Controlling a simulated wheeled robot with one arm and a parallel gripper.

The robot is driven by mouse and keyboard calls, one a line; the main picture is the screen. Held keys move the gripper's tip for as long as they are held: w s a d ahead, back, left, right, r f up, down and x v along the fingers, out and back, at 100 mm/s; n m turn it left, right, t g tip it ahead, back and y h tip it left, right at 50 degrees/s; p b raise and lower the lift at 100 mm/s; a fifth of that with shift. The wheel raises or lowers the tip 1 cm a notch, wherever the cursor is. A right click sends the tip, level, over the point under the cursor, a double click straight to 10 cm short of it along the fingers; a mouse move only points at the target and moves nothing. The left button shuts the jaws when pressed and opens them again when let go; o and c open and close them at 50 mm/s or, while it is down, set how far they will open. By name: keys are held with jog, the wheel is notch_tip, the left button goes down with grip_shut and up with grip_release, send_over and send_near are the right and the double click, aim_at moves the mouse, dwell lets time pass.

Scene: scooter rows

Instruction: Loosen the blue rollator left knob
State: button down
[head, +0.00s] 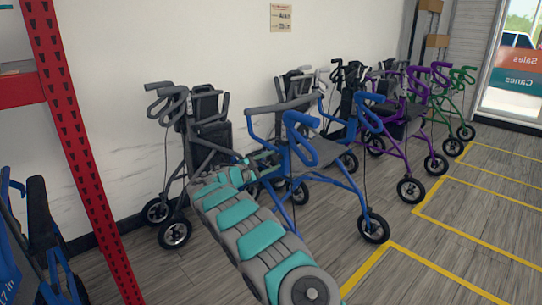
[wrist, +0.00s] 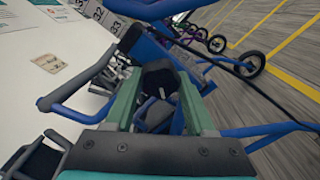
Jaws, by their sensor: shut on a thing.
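The blue rollator (head: 345,184) stands in the row near the middle of the head view, with looped blue handles and a dark seat. My gripper (head: 265,160) reaches in at its left side, beside the frame. In the wrist view my gripper (wrist: 159,82) has its two green fingers around dark parts, with blue-grey tubing visible between them. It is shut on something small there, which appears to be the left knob.
A grey rollator (head: 208,132) stands close on the left by the white wall. A purple rollator (head: 439,76) and a green one (head: 441,98) stand to the right. A red rack post (head: 75,135) rises at the left. Floor with yellow lines (head: 440,268) is clear at the front right.

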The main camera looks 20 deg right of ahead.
jog(key=n+p, duration=0.2)
jog(key=n, duration=0.2)
jog(key=shift+a+n, duration=0.1)
jog(key=shift+n, duration=0.2)
jog(key=shift+f, duration=0.1)
dwell(0.4)
jog(key=shift+c, duration=1.2)
grip_release()
jog(key=v, duration=0.7)
jog(key=shift+s+a+b, duration=0.15)
jog(key=shift+a+b, duration=0.2)
jog(key=shift+b, duration=0.1)
